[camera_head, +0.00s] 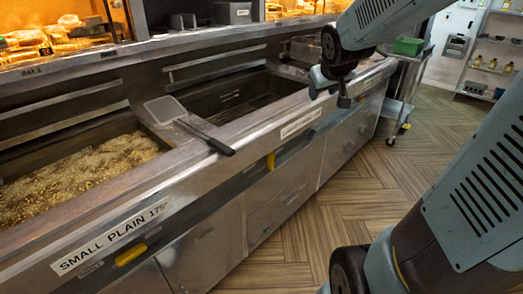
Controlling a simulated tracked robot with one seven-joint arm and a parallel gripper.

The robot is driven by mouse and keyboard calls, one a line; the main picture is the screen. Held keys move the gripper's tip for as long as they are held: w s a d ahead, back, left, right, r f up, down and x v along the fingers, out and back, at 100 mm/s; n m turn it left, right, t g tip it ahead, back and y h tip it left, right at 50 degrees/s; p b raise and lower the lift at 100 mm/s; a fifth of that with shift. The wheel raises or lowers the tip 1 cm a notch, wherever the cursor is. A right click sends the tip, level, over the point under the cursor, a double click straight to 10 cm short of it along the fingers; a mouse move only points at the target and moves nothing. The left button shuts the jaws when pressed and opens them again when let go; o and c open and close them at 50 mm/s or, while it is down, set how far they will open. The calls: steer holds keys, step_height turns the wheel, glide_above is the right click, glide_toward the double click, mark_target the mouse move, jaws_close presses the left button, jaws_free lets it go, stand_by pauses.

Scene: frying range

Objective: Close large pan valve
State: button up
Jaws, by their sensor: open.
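A yellow valve handle (271,160) is on the range front below the middle pan (232,97); it stands roughly upright. A second yellow valve handle (131,254) lies nearly level under the label "SMALL PLAIN 175". The label (300,123) by the middle pan is too small to read, so I cannot tell for sure which valve belongs to the large pan. My gripper (329,92) is open and empty, above the front edge of the range. It is up and to the right of the upright handle, apart from it.
The left pan (82,171) holds bubbling golden oil. A flat utensil with a black handle (220,147) lies across the range edge. A metal trolley (401,92) with a green tray (408,46) stands past the far end. The wood-patterned floor (340,205) in front is clear.

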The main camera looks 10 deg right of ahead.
mark_target(274, 163)
steer(key=w+d+f+n+t+y, duration=0.2)
steer(key=w+f, duration=0.8)
steer(key=w, duration=0.1)
steer(key=w+d+f+n+t+y, duration=0.2)
steer(key=w+f+n, duration=0.1)
steer(key=w+f, duration=0.8)
steer(key=s+a+f+t+y, duration=0.15)
steer(key=f+y, duration=0.25)
steer(key=f, duration=0.9)
steer(key=s+a+f+t+y, duration=0.15)
steer(key=f+y, duration=0.25)
steer(key=f, duration=0.8)
steer(key=shift+n+g, duration=0.3)
steer(key=x, duration=1.2)
steer(key=shift+w+a, duration=0.15)
steer(key=shift+a, duration=0.15)
steer(key=shift+c, duration=0.3)
jaws_close()
